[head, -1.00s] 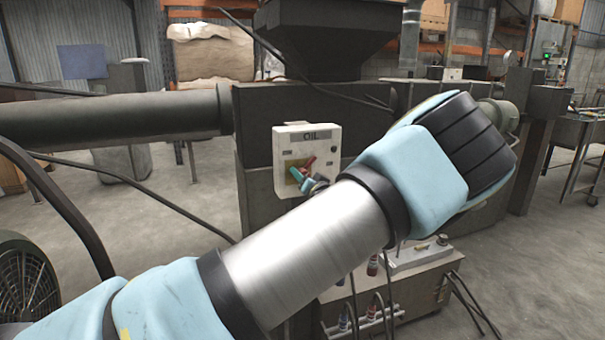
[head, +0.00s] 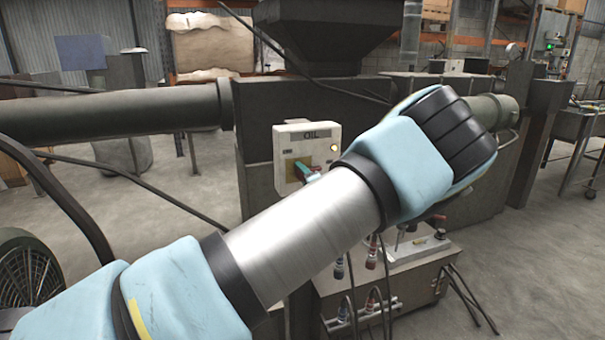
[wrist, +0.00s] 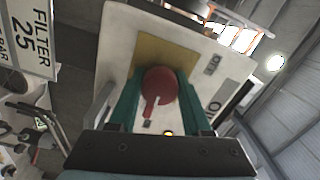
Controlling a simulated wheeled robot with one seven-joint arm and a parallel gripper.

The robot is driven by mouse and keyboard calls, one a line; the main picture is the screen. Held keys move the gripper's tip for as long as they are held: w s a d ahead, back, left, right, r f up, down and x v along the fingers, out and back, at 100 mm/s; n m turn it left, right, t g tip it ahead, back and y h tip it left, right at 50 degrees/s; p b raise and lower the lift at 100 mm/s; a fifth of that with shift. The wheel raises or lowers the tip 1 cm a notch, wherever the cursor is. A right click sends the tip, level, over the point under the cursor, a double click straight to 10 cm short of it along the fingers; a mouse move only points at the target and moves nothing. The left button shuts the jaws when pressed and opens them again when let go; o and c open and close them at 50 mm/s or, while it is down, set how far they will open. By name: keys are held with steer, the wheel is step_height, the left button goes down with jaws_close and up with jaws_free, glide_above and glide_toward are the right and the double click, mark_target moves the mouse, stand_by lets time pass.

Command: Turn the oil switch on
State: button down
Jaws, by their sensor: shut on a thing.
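The oil switch box (head: 291,148) is a white panel marked OIL, left of my forearm in the head view. It has a yellow plate (wrist: 190,62) with a red rotary switch (wrist: 159,88) on it. In the wrist view the switch's handle points down and slightly left. My gripper (wrist: 160,74) has its green fingers on either side of the red switch and is shut on it. In the head view the fingers (head: 306,172) reach the plate, and the switch is mostly hidden behind them and my arm.
A dark machine body (head: 255,120) stands behind the box, with a thick pipe (head: 110,115) to the left. A grey unit with hoses (head: 400,285) stands low at the right. A FILTER 25 sign (wrist: 30,35) shows in the wrist view.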

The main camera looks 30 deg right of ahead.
steer(key=shift+m, duration=0.3)
steer(key=shift+c, duration=1.7)
jaws_free()
steer(key=shift+s, duration=0.1)
steer(key=s+a+b, duration=0.1)
steer(key=s+b, duration=0.1)
steer(key=s, duration=0.8)
steer(key=shift+s+a+b, duration=0.2)
steer(key=shift+s+b, duration=0.1)
steer(key=shift+b, duration=0.1)
steer(key=shift+w, duration=0.1)
